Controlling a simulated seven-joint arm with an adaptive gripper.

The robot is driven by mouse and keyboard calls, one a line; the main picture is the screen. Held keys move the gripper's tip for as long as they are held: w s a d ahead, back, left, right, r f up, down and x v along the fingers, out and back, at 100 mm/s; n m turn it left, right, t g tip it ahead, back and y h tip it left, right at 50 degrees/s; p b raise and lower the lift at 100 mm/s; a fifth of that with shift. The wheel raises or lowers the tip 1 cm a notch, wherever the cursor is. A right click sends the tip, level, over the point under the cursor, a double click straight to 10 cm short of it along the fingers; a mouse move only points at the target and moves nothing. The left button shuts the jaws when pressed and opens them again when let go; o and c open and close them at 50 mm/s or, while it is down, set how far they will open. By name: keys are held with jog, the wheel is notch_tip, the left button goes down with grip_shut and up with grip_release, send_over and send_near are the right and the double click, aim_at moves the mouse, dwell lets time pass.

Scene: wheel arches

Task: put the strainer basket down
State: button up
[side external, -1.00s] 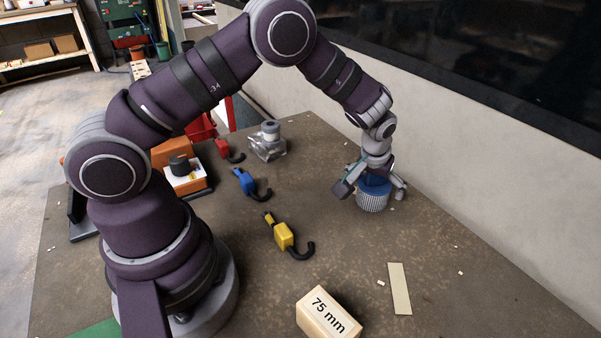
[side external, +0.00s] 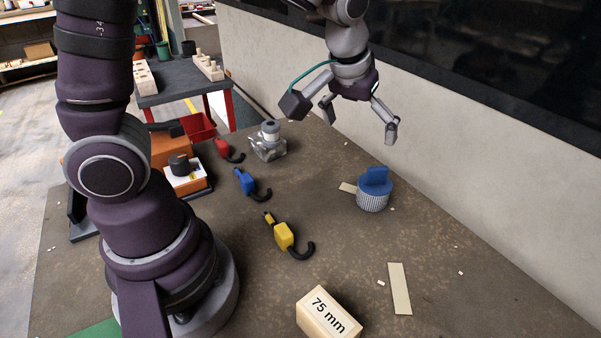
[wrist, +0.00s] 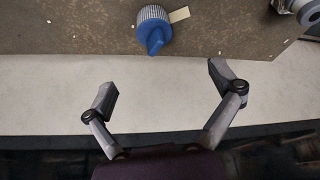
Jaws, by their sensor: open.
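The strainer basket (side external: 373,190) stands upright on the brown table, with a blue top and handle over a ribbed, light-coloured lower part. It also shows in the wrist view (wrist: 154,27), at the top and ahead of the fingers. My gripper (side external: 359,117) is open and empty, raised well above the table and apart from the basket. In the wrist view my gripper (wrist: 166,88) has its two fingers spread wide with nothing between them.
A pale strip (side external: 348,188) lies beside the basket. Another strip (side external: 400,288) and a "75 mm" block (side external: 328,314) lie nearer the front. Yellow (side external: 284,236), blue (side external: 245,182) and red (side external: 224,148) hooked pieces lie mid-table. A pale wall runs behind the table edge.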

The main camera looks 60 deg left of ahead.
jog(key=s+r+m+t+h, duration=0.1)
jog(key=s+r+m, duration=0.2)
jog(key=s, duration=1)
jog(key=shift+a+r+m+h, duration=0.3)
jog(key=shift+a+m, duration=0.1)
jog(key=shift+m, duration=0.3)
